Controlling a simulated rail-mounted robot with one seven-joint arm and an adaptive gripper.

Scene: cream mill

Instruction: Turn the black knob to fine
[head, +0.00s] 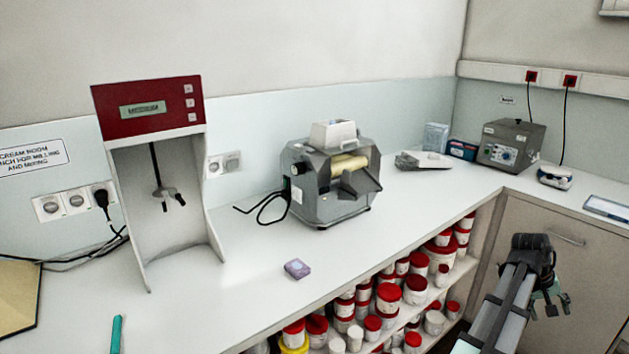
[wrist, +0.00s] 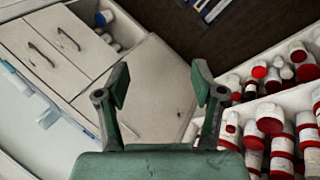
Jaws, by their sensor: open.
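A grey roller mill (head: 333,181) with cream rollers and a white hopper stands on the bench in the middle of the head view. A small black knob (head: 298,169) shows on the mill's left side. Its markings are too small to read, so its setting cannot be told. My gripper (head: 551,303) is low at the right, in front of the bench and well apart from the mill. In the wrist view my gripper (wrist: 160,85) is open and empty, its two green-grey fingers spread. Neither the mill nor the knob shows in the wrist view.
A red-topped mixer stand (head: 150,106) is left of the mill, and a grey box with a dial (head: 511,145) stands in the back right corner. A small purple box (head: 297,269) lies in front of the mill. Red-lidded jars (head: 388,298) fill shelves under the bench.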

